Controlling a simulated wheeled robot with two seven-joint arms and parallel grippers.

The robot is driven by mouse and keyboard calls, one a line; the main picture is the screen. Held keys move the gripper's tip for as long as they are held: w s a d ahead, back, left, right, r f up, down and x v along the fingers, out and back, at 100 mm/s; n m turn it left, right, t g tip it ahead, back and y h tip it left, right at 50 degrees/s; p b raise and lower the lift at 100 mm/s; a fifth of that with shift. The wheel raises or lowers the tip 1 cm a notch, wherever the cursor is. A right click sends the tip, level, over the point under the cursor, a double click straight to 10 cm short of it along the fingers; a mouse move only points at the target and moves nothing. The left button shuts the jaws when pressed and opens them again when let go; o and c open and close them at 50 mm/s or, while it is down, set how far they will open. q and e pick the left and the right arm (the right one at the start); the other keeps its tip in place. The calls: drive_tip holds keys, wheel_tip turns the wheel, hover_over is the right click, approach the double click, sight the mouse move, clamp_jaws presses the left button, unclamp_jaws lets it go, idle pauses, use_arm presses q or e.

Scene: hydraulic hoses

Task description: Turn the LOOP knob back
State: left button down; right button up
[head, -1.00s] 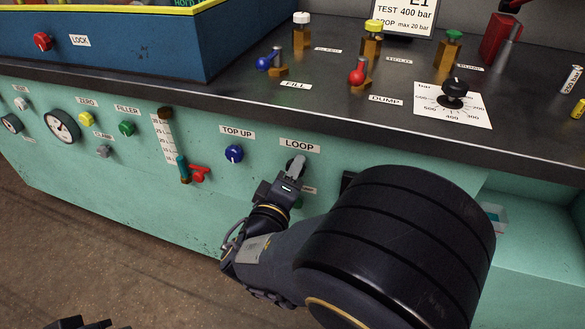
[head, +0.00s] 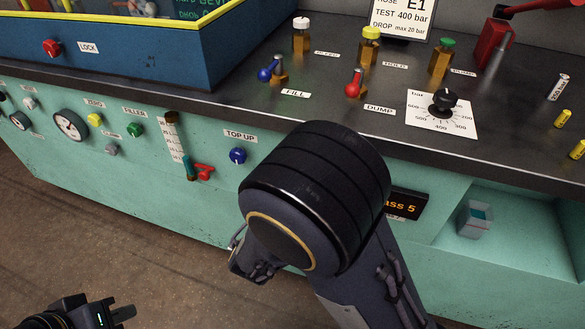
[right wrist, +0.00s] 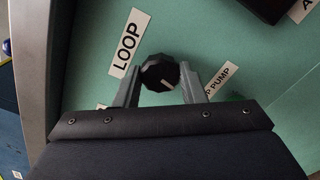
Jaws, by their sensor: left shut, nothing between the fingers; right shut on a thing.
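The black LOOP knob (right wrist: 160,74) shows in the right wrist view beside its white LOOP label (right wrist: 129,43), on the green panel. It has a pale pointer mark. My right gripper (right wrist: 160,80) is shut on the knob, one finger on each side. In the head view my right arm hides the knob, its label and the right gripper's fingers. My left gripper (head: 124,314) is at the bottom left of the head view, shut and empty, well away from the panel.
The blue TOP UP knob (head: 237,156) is just left of my right arm. A red lever (head: 202,171) sits by the level gauge. A lit display (head: 407,205) and a recess with a grey box (head: 474,218) are to the right. The benchtop with valves (head: 354,84) overhangs the panel.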

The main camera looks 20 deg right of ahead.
drive_tip(key=shift+n+p, duration=0.7)
drive_tip(key=shift+n, duration=0.4)
drive_tip(key=shift+f, duration=0.1)
drive_tip(key=o, duration=1)
drive_tip(key=p+v, duration=0.1)
drive_tip(key=v, duration=0.6)
drive_tip(key=shift+s+a, duration=0.25)
drive_tip(key=shift+s, duration=0.1)
